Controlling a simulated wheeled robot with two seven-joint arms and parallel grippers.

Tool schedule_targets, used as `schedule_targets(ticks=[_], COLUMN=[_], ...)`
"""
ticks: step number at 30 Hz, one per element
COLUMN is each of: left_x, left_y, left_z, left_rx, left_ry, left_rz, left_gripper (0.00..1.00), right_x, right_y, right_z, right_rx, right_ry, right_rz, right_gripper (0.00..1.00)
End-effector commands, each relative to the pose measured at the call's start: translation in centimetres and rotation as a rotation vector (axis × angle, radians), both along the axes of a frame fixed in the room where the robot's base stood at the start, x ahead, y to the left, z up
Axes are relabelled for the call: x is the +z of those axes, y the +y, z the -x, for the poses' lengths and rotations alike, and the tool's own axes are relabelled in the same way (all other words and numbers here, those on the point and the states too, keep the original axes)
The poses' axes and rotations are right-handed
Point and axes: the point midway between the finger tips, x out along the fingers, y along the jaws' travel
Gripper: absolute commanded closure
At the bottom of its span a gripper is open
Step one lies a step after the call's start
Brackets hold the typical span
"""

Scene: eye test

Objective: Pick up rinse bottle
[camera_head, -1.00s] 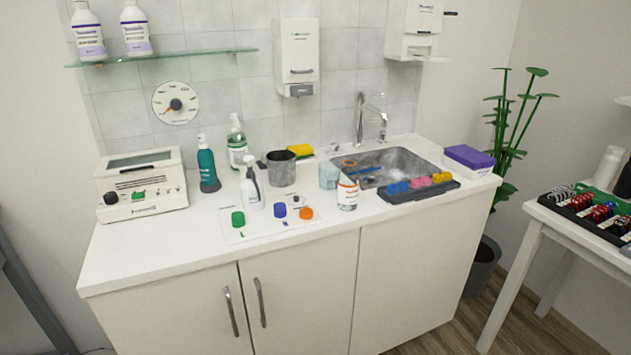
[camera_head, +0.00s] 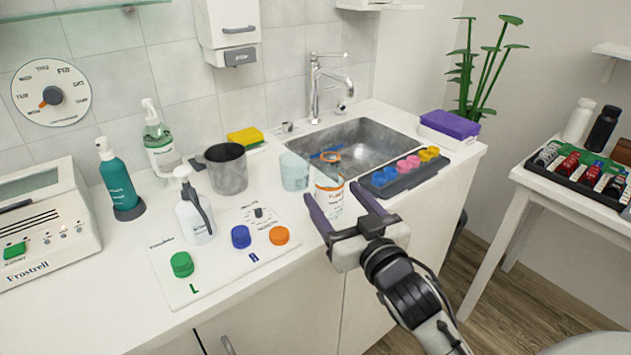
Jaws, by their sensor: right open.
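A small clear-and-white bottle with an orange band and label (camera_head: 328,200), likely the rinse bottle, stands upright on the counter in front of the sink. My right gripper (camera_head: 331,188) reaches in from the lower right. Its two dark fingers are open, one on each side of the bottle in the picture. I cannot tell whether either finger touches it. The label text is too small to read. My left gripper is not in view.
A clear blue-tinted cup (camera_head: 294,172) stands just left of the bottle. A dark tray of coloured caps (camera_head: 420,177) lies close on the right. The sink (camera_head: 365,145) is behind. A white board with coloured knobs (camera_head: 210,272) lies at left.

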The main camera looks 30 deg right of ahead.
Motion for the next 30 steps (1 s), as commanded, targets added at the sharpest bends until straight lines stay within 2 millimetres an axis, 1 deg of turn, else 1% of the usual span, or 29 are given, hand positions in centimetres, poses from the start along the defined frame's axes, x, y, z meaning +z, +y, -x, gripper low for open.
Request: schedule_targets(ticks=[1,4,6,11,18,20,24,29,30], left_x=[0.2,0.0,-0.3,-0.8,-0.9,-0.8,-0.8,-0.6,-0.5], left_y=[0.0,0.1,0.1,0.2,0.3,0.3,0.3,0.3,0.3], left_z=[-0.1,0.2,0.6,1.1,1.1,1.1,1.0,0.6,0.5], left_rx=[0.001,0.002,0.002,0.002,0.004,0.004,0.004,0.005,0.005], left_ry=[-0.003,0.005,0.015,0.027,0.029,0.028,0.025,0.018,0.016], left_rz=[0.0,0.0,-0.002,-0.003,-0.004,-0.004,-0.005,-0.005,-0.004], left_gripper=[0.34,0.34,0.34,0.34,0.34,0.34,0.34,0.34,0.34], right_x=[0.2,0.1,0.0,-0.1,-0.6,-0.7,-0.7,-0.8,-0.8], right_y=[-0.2,-0.5,-0.6,-0.8,-1.8,-1.9,-2.0,-2.0,-2.0], right_z=[-0.9,-2.4,-3.2,-4.3,-7.6,-8.2,-8.8,-8.8,-8.8], right_rx=[0.0,0.0,0.001,0.001,0.001,0.001,0.001,0.002,0.002], right_ry=[-0.003,-0.001,0.001,0.002,0.002,0.003,0.004,0.004,0.004], right_rz=[0.003,0.002,0.003,0.001,0.002,0.003,0.002,0.001,0.001], right_gripper=[0.33,0.33,0.33,0.33,0.33,0.33,0.33,0.33,0.36])
